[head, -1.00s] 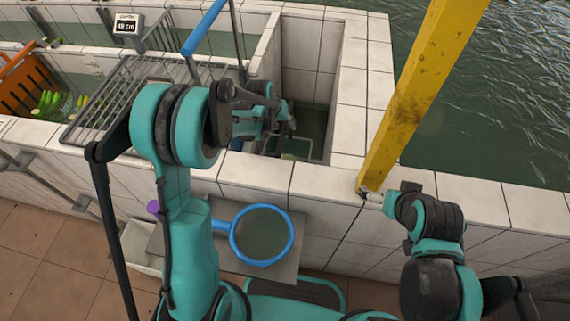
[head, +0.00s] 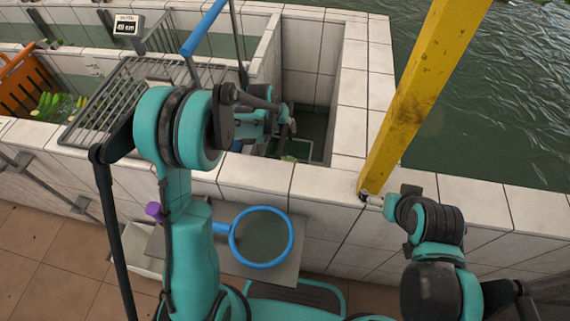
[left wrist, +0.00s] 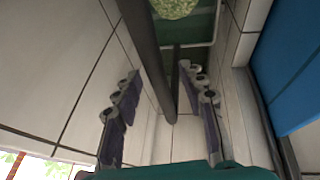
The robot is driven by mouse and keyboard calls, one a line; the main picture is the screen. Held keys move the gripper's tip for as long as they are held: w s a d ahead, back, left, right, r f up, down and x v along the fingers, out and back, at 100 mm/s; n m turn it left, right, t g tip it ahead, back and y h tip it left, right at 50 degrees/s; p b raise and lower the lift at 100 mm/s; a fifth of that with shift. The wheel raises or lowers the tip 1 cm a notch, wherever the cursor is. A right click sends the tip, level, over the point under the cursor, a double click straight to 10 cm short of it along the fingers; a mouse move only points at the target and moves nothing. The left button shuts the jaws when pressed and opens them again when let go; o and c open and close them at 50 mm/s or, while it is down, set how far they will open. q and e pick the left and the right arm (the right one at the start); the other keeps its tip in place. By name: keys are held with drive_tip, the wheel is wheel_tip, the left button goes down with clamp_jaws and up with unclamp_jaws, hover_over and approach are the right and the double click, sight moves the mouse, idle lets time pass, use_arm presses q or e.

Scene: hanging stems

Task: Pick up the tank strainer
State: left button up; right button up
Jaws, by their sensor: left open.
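A round strainer (head: 261,237) with a blue rim, dark mesh and blue handle lies on a grey board in front of the tiled wall; I cannot tell whether it is the tank strainer. My left gripper (head: 286,122) is over the small tiled tank, away from that strainer. In the left wrist view its fingers (left wrist: 160,105) are apart, with a dark bar (left wrist: 150,55) crossing the view between them and a speckled green round thing (left wrist: 174,8) beyond. My right gripper (head: 372,199) is at the lower end of the yellow post; its fingers are too small to read.
The yellow post (head: 420,95) slants up at the right. A metal rack (head: 125,95) and an orange basket (head: 27,85) are at the left. A blue-handled pole (head: 205,26) leans near my left arm. Tiled walls (head: 270,177) edge the tanks; open water lies at the right.

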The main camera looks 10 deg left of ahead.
use_arm(q)
drive_tip(key=shift+c, duration=0.4)
clamp_jaws()
